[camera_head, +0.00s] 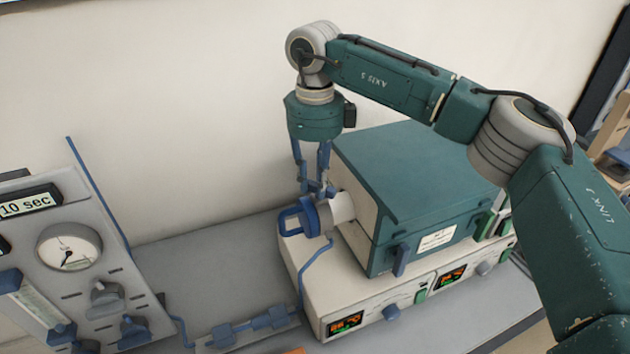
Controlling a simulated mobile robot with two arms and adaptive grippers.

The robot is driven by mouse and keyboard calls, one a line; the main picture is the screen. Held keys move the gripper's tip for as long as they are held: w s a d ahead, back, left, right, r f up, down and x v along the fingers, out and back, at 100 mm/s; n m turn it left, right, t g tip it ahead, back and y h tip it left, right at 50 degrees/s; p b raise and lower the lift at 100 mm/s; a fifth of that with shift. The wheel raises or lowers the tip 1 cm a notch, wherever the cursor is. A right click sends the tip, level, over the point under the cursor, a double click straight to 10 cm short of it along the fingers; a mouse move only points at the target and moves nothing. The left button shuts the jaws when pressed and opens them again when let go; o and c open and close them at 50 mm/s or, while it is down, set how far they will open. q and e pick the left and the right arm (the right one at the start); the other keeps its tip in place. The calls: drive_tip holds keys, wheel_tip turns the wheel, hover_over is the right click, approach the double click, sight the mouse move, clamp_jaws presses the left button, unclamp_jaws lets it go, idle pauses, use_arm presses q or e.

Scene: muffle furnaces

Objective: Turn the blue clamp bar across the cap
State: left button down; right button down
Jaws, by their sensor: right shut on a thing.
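The blue cap (325,216) sits on the end of the white tube (343,207) at the left side of the teal furnace (415,190). A blue loop handle (288,218) sticks out from the cap to the left. My right gripper (314,188) points down just above the cap, its fingers shut on a blue part at the cap's top, which looks like the clamp bar. The fingers hide most of that bar, so its exact angle is hard to tell. My left gripper is out of view.
The furnace stands on a white base (385,290) with lit displays and knobs. A blue hose (303,268) hangs from the cap to blue fittings (248,325) on the grey bench (215,260). A grey panel with a gauge (68,248) stands at the left.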

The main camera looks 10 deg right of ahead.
drive_tip(key=n, duration=0.5)
drive_tip(key=shift+s+r+n, duration=0.15)
drive_tip(key=shift+n, duration=0.15)
drive_tip(key=shift+s+d+n, duration=0.15)
drive_tip(key=shift+n, duration=2.05)
drive_tip(key=c, duration=1.5)
unclamp_jaws()
wheel_tip(320, 180, up, 12)
drive_tip(key=shift+s, duration=0.1)
